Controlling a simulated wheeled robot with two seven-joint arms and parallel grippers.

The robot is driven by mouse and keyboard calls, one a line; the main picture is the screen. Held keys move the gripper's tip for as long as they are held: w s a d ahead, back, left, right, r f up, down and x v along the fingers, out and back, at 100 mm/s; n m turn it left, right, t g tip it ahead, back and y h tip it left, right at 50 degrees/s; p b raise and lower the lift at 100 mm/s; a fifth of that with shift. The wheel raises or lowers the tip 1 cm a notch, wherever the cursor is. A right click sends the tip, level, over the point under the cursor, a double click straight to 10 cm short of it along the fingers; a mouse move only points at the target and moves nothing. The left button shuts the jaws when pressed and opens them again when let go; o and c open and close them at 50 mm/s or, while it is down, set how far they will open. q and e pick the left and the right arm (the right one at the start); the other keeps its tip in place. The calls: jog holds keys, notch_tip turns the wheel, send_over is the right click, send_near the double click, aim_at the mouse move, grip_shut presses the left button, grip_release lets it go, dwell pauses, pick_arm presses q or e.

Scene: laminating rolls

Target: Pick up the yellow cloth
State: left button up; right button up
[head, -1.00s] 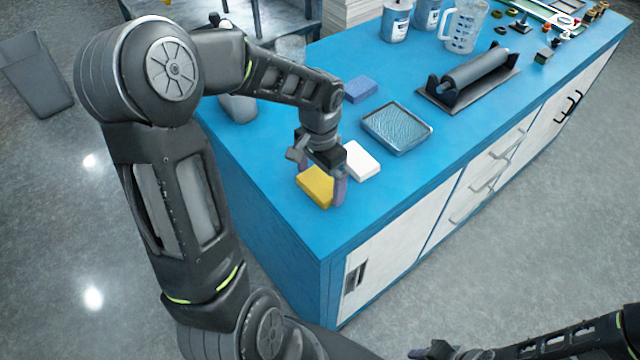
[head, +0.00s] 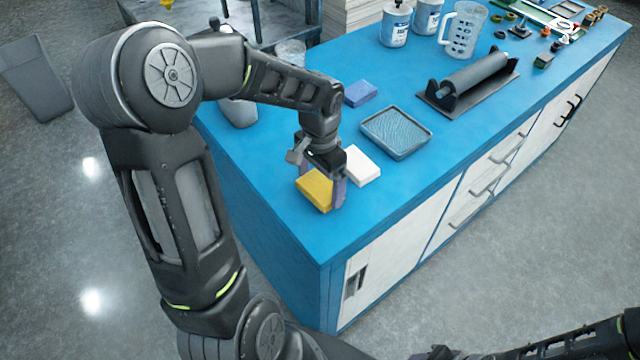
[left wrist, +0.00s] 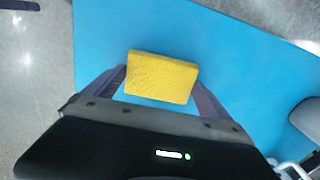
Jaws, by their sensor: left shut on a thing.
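The yellow cloth (head: 314,189) is a thick yellow block near the front left corner of the blue table top (head: 270,215). My left gripper (head: 321,188) comes down over it from above, with a finger on either side. In the left wrist view the yellow cloth (left wrist: 162,77) lies between the two fingers of my left gripper (left wrist: 160,85), which is shut on it. I cannot tell whether the cloth is lifted off the table. Of my right arm, only a part shows at the bottom right of the head view, and its gripper's fingers cannot be made out.
A white block (head: 362,166) lies close to the right of my left gripper. A blue block (head: 361,93), a grey tray (head: 427,136) and a black roller on a stand (head: 470,78) lie farther back. Cans and a clear jug (head: 462,30) stand behind. The front corner is clear.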

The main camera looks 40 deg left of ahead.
aim_at(320, 186)
pick_arm(q)
notch_tip(320, 186, up, 10)
jog(key=shift+f+b, duration=0.15)
jog(key=shift+b, duration=0.25)
dwell(0.3)
